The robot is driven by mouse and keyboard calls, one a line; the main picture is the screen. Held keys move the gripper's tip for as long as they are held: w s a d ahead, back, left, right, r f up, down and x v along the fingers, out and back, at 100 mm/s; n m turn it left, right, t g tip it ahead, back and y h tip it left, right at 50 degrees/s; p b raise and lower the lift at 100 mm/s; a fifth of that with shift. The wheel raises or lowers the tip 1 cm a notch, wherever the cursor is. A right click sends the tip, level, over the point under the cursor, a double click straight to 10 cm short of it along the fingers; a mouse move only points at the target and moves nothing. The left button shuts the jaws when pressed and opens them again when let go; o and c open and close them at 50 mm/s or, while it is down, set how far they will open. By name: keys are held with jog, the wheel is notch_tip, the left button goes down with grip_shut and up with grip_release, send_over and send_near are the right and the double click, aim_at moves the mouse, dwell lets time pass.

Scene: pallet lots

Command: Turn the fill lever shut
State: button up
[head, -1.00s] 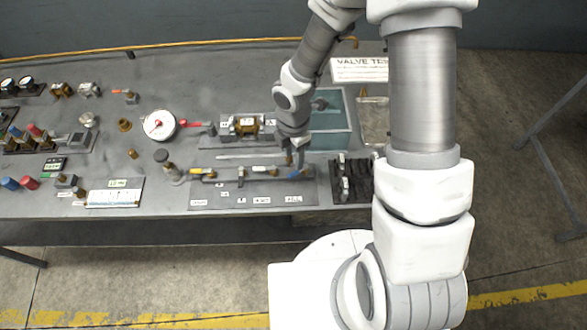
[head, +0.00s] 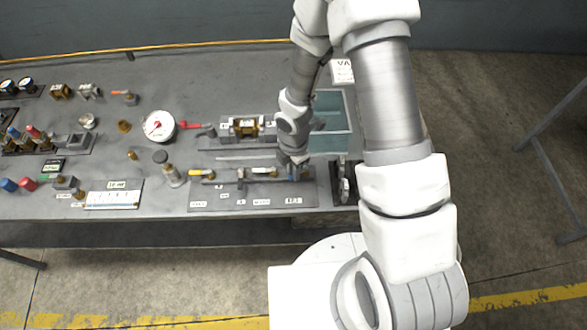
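A white label that appears to read FILL (head: 293,201) is at the plate's right end. Behind that label a small blue part, apparently the fill lever (head: 294,178), shows just under my gripper (head: 293,167). My gripper points down at the pipe's right end and covers most of the lever. Its fingers are too small and hidden to tell whether they are open or touch the lever.
A black rack with metal fittings (head: 344,185) stands close on the right. A glass-sided tank (head: 330,143) and a brass-bodied pump (head: 243,127) are behind. A dial gauge (head: 158,126) and a red lever (head: 192,125) are farther left.

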grip_shut()
jog(key=shift+w, duration=0.1)
jog(key=m+b, duration=0.2)
jog(key=shift+w+a+f+m, duration=0.1)
jog(key=shift+w+a+m, duration=0.1)
jog(key=shift+w+m, duration=0.2)
jog(key=shift+w+m+b, duration=0.3)
jog(key=shift+m+b, duration=0.2)
jog(key=shift+m, duration=0.4)
jog(key=shift+w+m+b, duration=0.25)
jog(key=shift+m+b, duration=0.2)
jog(key=shift+m, duration=0.45)
jog(key=o, duration=0.6)
grip_release()
jog(key=shift+c, duration=0.2)
